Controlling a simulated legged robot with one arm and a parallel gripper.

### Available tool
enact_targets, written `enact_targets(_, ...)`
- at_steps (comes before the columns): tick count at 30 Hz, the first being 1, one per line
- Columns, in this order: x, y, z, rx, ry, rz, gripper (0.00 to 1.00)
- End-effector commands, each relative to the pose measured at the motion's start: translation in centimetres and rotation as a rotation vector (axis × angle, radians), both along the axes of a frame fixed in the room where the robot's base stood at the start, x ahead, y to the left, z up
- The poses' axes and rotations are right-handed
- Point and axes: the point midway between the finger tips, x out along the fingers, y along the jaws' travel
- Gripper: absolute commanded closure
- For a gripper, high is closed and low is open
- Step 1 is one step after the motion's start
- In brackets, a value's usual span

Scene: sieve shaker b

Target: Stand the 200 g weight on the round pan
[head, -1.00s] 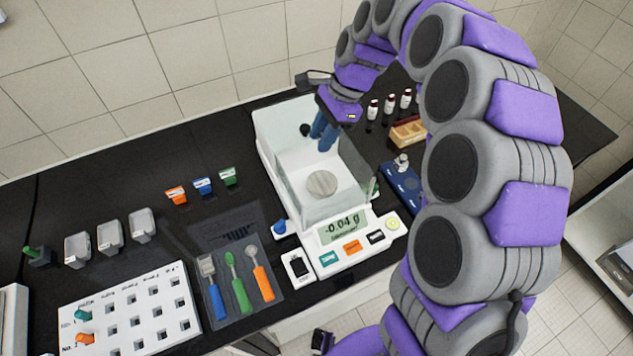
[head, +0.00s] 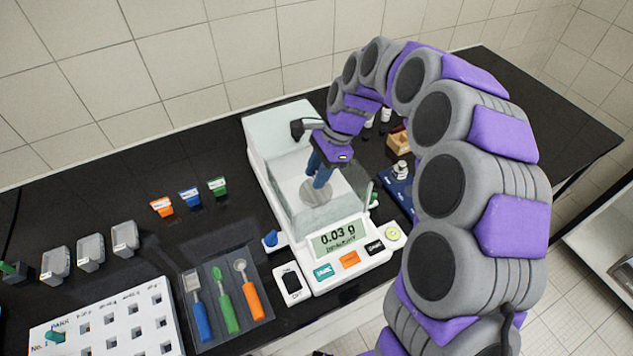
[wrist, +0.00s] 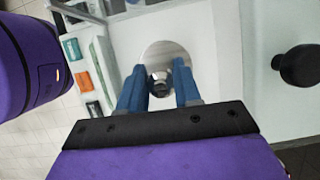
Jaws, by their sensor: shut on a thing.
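My gripper (head: 317,184) reaches down through the open top of the clear draft shield of the balance, low over the round pan (head: 308,195). In the wrist view its two blue fingers (wrist: 161,92) are shut on a small shiny metal weight (wrist: 160,84), with the pan (wrist: 165,47) behind it. The weight's "200 g" mark cannot be read. In the head view the fingers hide most of the weight. Whether it touches the pan cannot be told. The balance display (head: 338,239) reads 0.03 g.
Clear shield walls (head: 290,212) stand close around the pan. A blue weight case (head: 398,190) with a metal weight (head: 401,169) is to the right. A tool tray (head: 228,300), a white rack (head: 100,328) and coloured clips (head: 190,198) are to the left.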

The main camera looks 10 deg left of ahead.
Motion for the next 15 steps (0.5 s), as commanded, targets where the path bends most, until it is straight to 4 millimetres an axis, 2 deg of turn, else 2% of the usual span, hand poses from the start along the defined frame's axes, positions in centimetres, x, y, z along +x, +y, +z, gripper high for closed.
enact_targets(6, 0.0, 0.3, -3.0, -0.002, 0.000, 0.002, 1.00)
enact_targets(13, 0.0, 0.2, -3.2, -0.002, -0.002, 0.001, 1.00)
enact_targets(14, 0.0, 0.2, -3.2, -0.001, -0.001, 0.001, 0.65)
enact_targets(15, 0.0, 0.1, -3.2, -0.001, -0.001, 0.001, 0.61)
